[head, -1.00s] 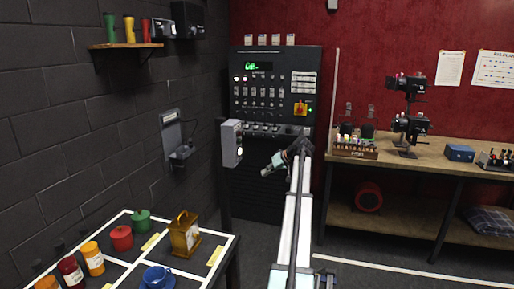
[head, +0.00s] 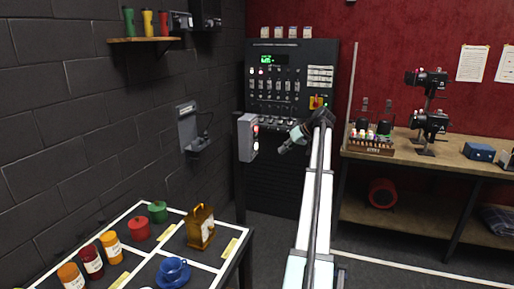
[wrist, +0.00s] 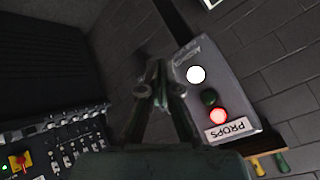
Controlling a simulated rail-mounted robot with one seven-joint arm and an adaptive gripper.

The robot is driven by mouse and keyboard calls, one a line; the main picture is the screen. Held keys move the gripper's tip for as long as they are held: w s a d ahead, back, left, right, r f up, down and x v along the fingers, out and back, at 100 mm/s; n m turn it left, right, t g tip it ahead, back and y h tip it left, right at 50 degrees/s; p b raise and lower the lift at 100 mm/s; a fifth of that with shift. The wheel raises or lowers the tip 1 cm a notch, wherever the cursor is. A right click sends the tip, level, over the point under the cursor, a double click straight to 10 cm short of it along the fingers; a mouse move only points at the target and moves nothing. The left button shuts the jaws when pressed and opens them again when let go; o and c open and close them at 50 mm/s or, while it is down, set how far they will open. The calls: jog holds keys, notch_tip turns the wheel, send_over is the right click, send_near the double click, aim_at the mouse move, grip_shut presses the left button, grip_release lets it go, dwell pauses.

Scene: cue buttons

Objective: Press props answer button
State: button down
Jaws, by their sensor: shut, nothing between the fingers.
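A grey box labelled PROPS stands on a post at the left front of the console; the head view shows this props box (head: 246,143) with a red and a whitish light on its side. In the wrist view, the props box (wrist: 191,56) carries a lit white button (wrist: 196,74), a dark green button (wrist: 209,97) and a lit red button (wrist: 219,116) near the label. My gripper (head: 285,147) is to the right of the box in the head view, apart from it. In the wrist view its fingers (wrist: 160,84) are shut and empty, beside the box.
A black control console (head: 290,75) with switches and a red knob stands behind. A wall handset (head: 191,128) hangs on the left brick wall. A table (head: 229,262) with jars, a lantern and a blue cup is in front left. A workbench (head: 455,155) is at right.

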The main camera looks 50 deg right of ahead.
jog(key=w+a, duration=0.2)
jog(key=w, duration=0.5)
jog(key=shift+w+a, duration=0.35)
jog(key=shift+a, duration=0.05)
jog(key=shift+w+a, duration=0.1)
jog(key=shift+w, duration=0.05)
dwell(1.2)
jog(key=shift+w, duration=0.2)
jog(key=shift+w+a, duration=0.2)
jog(key=shift+w, duration=0.2)
dwell(0.9)
jog(key=shift+s+d, duration=0.25)
jog(key=shift+s, duration=0.5)
jog(key=s, duration=0.1)
jog(key=s+d, duration=0.1)
jog(key=s, duration=0.2)
jog(key=shift+s+d, duration=0.35)
jog(key=shift+d, duration=0.05)
